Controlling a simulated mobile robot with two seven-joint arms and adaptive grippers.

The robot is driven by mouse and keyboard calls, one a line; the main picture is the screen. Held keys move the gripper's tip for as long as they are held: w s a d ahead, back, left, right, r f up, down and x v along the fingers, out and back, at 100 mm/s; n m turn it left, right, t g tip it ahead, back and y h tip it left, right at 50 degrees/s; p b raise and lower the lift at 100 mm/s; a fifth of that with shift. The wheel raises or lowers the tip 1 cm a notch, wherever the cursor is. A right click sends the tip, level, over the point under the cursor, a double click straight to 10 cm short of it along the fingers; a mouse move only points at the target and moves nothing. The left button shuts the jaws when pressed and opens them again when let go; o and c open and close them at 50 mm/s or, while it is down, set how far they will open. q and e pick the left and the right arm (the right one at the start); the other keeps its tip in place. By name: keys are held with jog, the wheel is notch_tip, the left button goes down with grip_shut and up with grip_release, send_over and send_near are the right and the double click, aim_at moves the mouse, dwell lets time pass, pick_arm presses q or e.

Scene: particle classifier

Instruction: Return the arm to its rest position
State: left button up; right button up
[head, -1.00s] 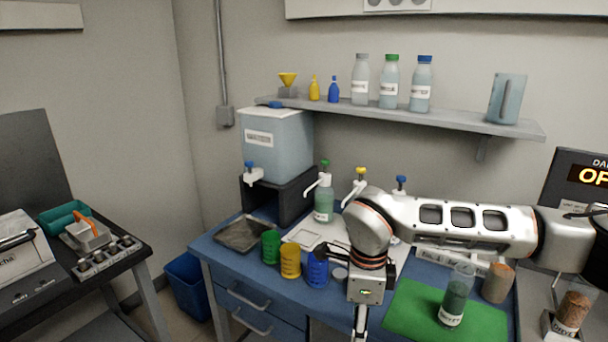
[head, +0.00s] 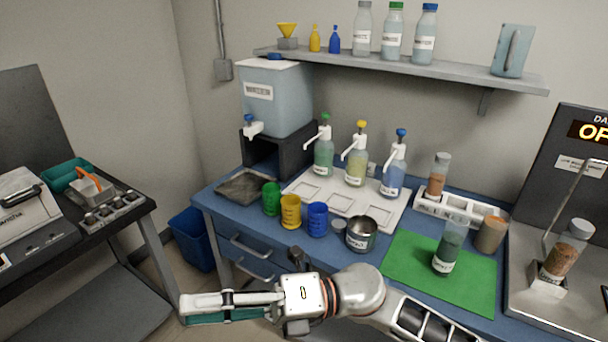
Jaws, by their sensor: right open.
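My right arm comes in from the bottom right. Its gripper (head: 232,306) reaches left, low in the head view, in front of the blue bench (head: 222,204). It is open, its long fingers pointing left, with nothing seen between them. It is apart from the cups and bottles on the bench. My left gripper is not in view.
On the bench stand green (head: 271,198), yellow (head: 290,211) and blue (head: 317,219) cups, a metal cup (head: 361,233), pump bottles on a white tray (head: 377,223), and a cylinder (head: 448,248) on a green mat (head: 405,262). A side table (head: 120,210) stands left; floor shows between.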

jog(key=w+d+r+m+t+y, duration=0.1)
jog(key=w+d+m+t+y, duration=0.2)
jog(key=w+m+t, duration=0.35)
jog(key=w+d+f+m+t+h, duration=0.45)
jog(key=d+f+m+t, duration=0.2)
jog(key=m, duration=0.35)
jog(key=w+d+f+m+t+h, duration=0.3)
jog(key=d+f+m+t+h, duration=0.25)
jog(key=m+t, duration=0.35)
jog(key=s+d+f+m+g+h, duration=0.3)
jog(key=s+d+f+m, duration=0.3)
jog(key=d+f, duration=0.4)
jog(key=s+d+f+m+g+h, duration=0.3)
jog(key=s+d+f+m+h, duration=0.3)
jog(key=f, duration=1.1)
jog(key=s+d+m, duration=0.1)
jog(key=s+d, duration=0.1)
jog(key=d, duration=0.1)
jog(key=shift+s+d, duration=0.15)
jog(key=shift+d, duration=0.2)
